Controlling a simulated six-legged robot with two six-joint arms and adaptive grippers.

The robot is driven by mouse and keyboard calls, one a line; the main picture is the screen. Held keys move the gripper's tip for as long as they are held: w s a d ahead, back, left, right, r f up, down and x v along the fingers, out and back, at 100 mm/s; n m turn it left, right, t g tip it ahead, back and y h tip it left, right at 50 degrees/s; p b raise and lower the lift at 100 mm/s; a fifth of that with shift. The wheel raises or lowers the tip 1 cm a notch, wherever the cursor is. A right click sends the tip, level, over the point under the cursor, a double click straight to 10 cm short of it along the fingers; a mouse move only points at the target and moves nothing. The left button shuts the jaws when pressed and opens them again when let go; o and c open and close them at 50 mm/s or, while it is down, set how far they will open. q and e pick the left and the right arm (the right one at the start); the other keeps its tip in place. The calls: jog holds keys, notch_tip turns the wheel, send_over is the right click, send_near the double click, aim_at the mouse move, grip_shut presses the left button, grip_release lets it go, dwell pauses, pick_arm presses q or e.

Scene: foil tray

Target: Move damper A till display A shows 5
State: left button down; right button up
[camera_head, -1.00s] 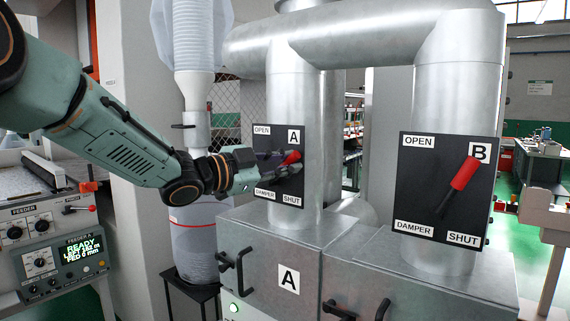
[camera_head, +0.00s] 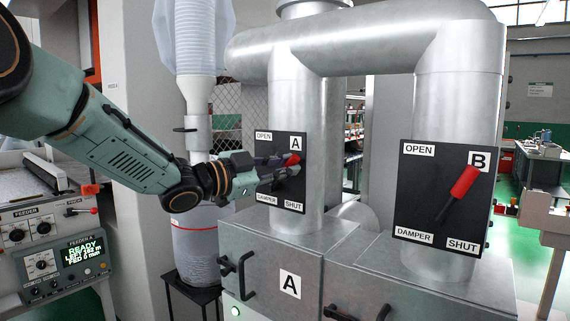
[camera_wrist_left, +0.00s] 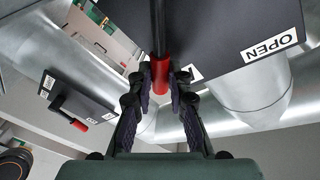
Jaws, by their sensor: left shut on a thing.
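Damper A is a black plate (camera_head: 294,194) on the left vertical duct, labelled OPEN at upper left and SHUT at lower right. Its lever has a red handle (camera_head: 293,159), which points up and right, below the letter A. My left gripper (camera_head: 283,166) reaches in from the left and is shut on this handle, partly covering the lever. In the left wrist view, the red handle (camera_wrist_left: 161,76) sits between the two fingers of my left gripper (camera_wrist_left: 160,88). Display A cannot be made out. My right gripper is not in view.
Damper B (camera_head: 415,200) with its red handle (camera_head: 464,182) is on the right duct. A metal box marked A (camera_head: 258,262), with a black handle and green light, stands below. A feeder panel (camera_head: 60,262) is at lower left. A clear hose (camera_head: 193,40) hangs behind my arm.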

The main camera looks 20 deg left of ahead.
pick_arm(q)
jog(key=shift+w+a+r+n+p, duration=0.1)
jog(key=shift+a+r+n+p, duration=0.05)
jog(key=shift+a+n+p, duration=0.3)
jog(key=shift+d, duration=0.15)
jog(key=c, duration=1.7)
grip_release()
jog(key=o, duration=0.4)
jog(key=shift+w, duration=0.25)
jog(key=shift+o, duration=0.2)
jog(key=v, duration=1.2)
jog(key=shift+s, duration=0.2)
jog(key=shift+w+f, duration=0.2)
jog(key=shift+f, duration=0.05)
